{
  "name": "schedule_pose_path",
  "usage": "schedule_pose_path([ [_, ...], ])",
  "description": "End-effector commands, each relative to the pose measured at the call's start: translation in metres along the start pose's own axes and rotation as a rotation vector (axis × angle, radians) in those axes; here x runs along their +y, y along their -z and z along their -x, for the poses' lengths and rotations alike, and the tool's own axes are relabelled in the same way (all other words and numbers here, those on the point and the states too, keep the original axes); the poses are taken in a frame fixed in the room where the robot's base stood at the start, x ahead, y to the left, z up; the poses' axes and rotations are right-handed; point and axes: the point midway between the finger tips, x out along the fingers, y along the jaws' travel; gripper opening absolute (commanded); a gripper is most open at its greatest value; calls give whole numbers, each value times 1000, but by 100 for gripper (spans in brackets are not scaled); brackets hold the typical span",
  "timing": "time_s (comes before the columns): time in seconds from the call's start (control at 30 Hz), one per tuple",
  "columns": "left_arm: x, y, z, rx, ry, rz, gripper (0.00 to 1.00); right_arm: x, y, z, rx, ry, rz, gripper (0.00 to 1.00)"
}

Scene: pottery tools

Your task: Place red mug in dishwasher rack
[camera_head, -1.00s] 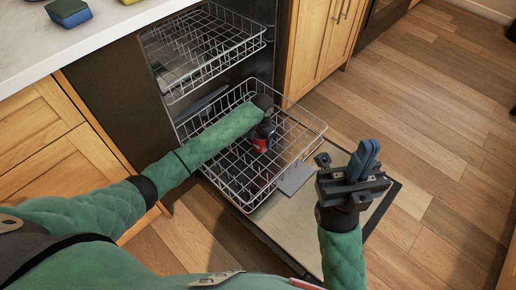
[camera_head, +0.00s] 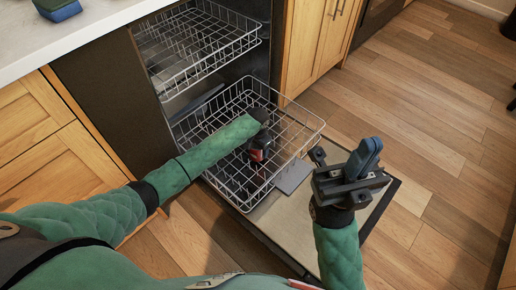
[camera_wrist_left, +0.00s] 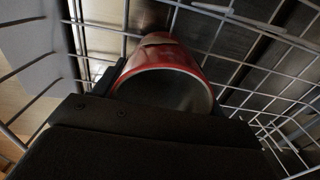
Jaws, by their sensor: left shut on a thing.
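The red mug (camera_head: 258,154) is inside the lower dishwasher rack (camera_head: 292,150), mostly hidden by my left gripper (camera_head: 260,145). In the left wrist view the mug (camera_wrist_left: 168,58) shows its red outside and round rim, close in front of the gripper, with rack wires around it. My left gripper is shut on the mug. I cannot tell whether the mug touches the rack floor.
The upper rack (camera_head: 205,50) is partly pulled out above the lower one. The open door (camera_head: 285,215) lies under the lower rack. Wooden floor (camera_head: 440,130) lies clear to the right.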

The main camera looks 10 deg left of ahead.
Motion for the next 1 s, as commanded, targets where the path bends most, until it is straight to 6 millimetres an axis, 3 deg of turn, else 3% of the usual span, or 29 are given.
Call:
schedule_pose_path([
  [0.13, 0, 0, -2, 0, 0, 0, 39, 0, 0, -1, 1, 1, 3, 0],
  [0.17, 0, 0, -2, 0, 0, 0, 74, 1, 1, -1, 1, 1, 4, 0],
  [0.27, 0, 0, -2, 0, 0, 0, 92, 1, 1, 0, 1, 1, 6, 0],
  [0.6, 0, 0, 0, 0, 0, 0, 92, 2, 0, 2, 0, 0, 7, 0],
  [0.77, 0, 1, 19, 2, 0, -1, 92, 1, 0, -5, 0, 3, 10, 0],
  [1.0, 0, 0, 66, 2, 1, -1, 92, 5, 3, -12, -5, 16, 40, 0],
])
